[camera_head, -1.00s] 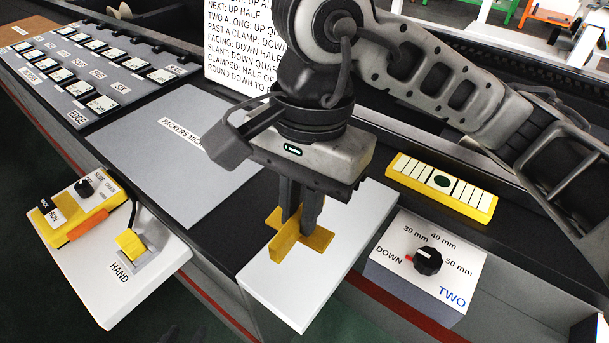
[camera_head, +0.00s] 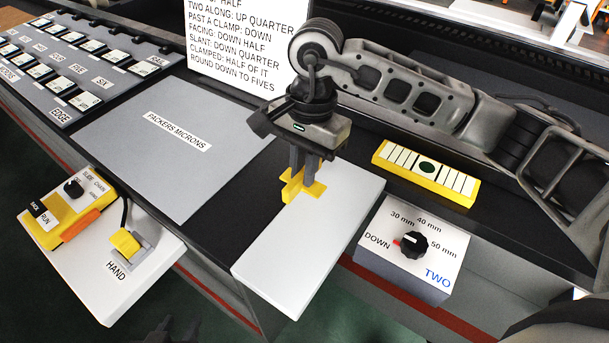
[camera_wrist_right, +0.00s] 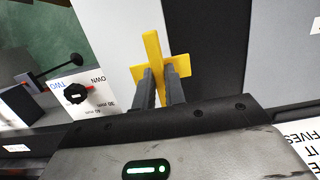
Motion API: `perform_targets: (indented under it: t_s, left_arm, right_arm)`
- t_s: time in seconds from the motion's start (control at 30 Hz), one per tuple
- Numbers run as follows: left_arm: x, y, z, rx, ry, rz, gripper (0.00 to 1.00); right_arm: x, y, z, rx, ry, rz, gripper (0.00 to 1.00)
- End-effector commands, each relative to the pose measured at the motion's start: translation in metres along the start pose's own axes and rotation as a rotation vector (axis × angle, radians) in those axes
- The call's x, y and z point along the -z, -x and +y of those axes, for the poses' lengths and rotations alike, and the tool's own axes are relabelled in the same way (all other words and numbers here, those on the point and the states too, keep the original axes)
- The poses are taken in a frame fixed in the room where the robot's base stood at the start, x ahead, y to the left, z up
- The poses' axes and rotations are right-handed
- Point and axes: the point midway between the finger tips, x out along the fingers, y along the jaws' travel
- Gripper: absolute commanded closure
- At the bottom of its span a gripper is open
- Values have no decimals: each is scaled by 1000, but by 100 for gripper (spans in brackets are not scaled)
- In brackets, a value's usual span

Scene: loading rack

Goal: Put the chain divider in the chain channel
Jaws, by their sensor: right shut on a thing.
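The yellow cross-shaped piece (camera_head: 291,188), which I take as the chain divider, is between the fingers of my right gripper (camera_head: 304,176). The right gripper is shut on it, fingers pointing down. In the head view it appears at the far left edge of the white block, beside the dark strip; I cannot tell whether it touches. In the right wrist view the divider (camera_wrist_right: 152,46) stands out past the fingertips (camera_wrist_right: 159,74), with one long arm and side arms. I cannot make out the chain channel for sure.
The white block (camera_head: 310,240) has a clear top. A grey plate (camera_head: 165,150) lies to the left. A knob box (camera_head: 412,262) and a yellow-edged striped block (camera_head: 427,172) stand right. The hand control panel (camera_head: 105,245) is front left. A text board (camera_head: 250,50) stands behind.

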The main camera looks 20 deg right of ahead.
Motion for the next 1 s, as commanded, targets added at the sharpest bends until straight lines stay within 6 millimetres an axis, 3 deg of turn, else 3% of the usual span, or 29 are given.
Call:
perform_targets:
  t_s: [0.3,0.7,0.73,0.8,1.0]
  left_arm:
    - [8,5,-1,5,-2,4,64]
    - [2,-2,-1,7,11,6,64]
    - [4,0,0,7,12,4,64]
    - [5,0,0,7,12,2,64]
    - [6,1,0,7,11,5,64]
  right_arm:
    - [12,-35,-2,-2,-2,-1,100]
    - [13,-43,-3,0,-1,1,100]
    - [12,-41,-3,0,-1,1,80]
    - [12,-41,-2,-1,-1,1,66]
    - [12,-40,-2,-2,-2,1,66]
